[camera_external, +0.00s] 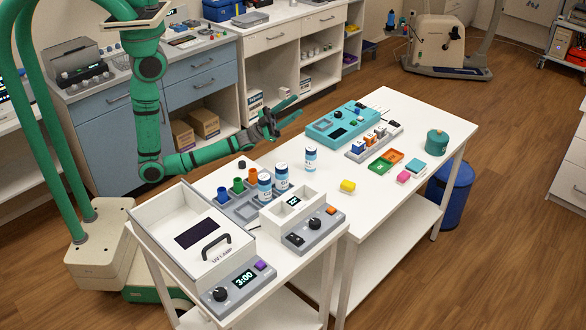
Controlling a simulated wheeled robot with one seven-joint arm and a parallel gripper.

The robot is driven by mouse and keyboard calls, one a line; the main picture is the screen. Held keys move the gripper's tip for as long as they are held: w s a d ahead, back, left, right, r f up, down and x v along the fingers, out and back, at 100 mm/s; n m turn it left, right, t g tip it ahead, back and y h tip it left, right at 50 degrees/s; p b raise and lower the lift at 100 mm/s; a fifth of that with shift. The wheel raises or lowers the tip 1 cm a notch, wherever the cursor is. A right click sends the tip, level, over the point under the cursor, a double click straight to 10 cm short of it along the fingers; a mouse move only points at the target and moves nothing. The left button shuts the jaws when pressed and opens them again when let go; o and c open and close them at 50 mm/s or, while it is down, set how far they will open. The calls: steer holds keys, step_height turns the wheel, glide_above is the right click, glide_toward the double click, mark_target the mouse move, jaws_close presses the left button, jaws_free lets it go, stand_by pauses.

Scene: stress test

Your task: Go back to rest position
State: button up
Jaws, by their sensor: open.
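My gripper (287,109) is at the end of my green arm, above the back edge of the white table. Its fingers point to the upper right and stand apart, with nothing between them. It touches nothing that I can see. My arm hangs down from the top left and bends at the elbow toward the table. The white table (394,209) below holds several small items, all apart from my gripper.
A UV lamp box (172,246) fills the near left table end. Bottles (310,159) and a grey device (315,232) stand near the middle. A teal device (345,118) lies right of my gripper. A blue bin (452,195) stands at the right.

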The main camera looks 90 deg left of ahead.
steer(key=s+d+f+n+g+y, duration=0.1)
steer(key=s+d+f+n+g, duration=0.1)
steer(key=s, duration=0.8)
steer(key=s+d+f+n+g+y, duration=0.1)
steer(key=s+f+g, duration=0.4)
steer(key=s, duration=0.6)
steer(key=s+d+f+n+g+y, duration=0.1)
steer(key=s+d+f+n+g, duration=0.2)
steer(key=s, duration=0.8)
step_height(320, 180, down, 4)
steer(key=shift+r+n+g+y, duration=0.1)
steer(key=shift+n+g+y, duration=0.2)
steer(key=shift+n, duration=0.8)
